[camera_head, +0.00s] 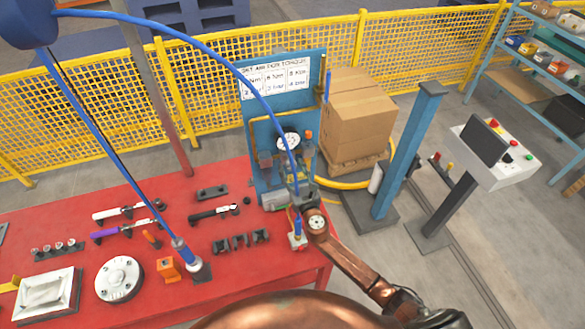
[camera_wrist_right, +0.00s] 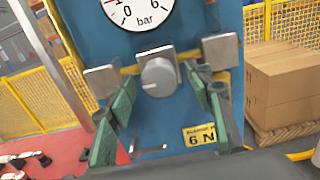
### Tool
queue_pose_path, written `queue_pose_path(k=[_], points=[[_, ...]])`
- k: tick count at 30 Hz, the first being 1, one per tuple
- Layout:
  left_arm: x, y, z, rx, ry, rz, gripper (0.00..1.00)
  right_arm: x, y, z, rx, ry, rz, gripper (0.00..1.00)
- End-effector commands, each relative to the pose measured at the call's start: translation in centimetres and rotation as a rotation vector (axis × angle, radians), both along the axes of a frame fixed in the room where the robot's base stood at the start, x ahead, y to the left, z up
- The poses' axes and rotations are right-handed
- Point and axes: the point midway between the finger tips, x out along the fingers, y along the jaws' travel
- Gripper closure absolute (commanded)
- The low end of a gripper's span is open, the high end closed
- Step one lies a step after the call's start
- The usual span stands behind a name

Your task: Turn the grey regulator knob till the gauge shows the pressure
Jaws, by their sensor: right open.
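The grey regulator knob (camera_wrist_right: 159,77) sits on the blue panel (camera_wrist_right: 175,115) in the right wrist view, with a pale pointer mark on its face. The white round gauge (camera_wrist_right: 140,12) is above it, marked "0", "6" and "bar"; its top is cut off and I cannot read the needle. The gauge also shows in the head view (camera_head: 288,141). My right gripper (camera_wrist_right: 160,76) is open, its green fingers on either side of the knob, with gaps visible. In the head view my right gripper (camera_head: 298,191) is in front of the panel's lower part, hiding the knob. My left gripper is not in view.
A sign with pressure and torque values (camera_head: 276,77) tops the panel. Metal blocks (camera_wrist_right: 102,80) and (camera_wrist_right: 220,51) flank the knob. A yellow label (camera_wrist_right: 199,134) is below right. The red table (camera_head: 230,285) holds several tools. Cardboard boxes (camera_head: 357,115) stand to the right.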

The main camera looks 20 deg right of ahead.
Motion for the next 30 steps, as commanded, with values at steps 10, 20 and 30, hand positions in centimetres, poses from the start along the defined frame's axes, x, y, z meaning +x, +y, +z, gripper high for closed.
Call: queue_pose_path(k=[10,20,30], points=[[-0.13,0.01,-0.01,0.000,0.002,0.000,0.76,-0.04,-0.03,-0.04,0.000,0.001,0.000,0.64],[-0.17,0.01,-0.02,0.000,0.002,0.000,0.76,-0.05,-0.05,-0.04,0.000,0.001,-0.001,0.87],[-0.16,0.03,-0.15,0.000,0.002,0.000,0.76,-0.06,-0.04,-0.07,0.019,0.002,-0.001,0.94]])
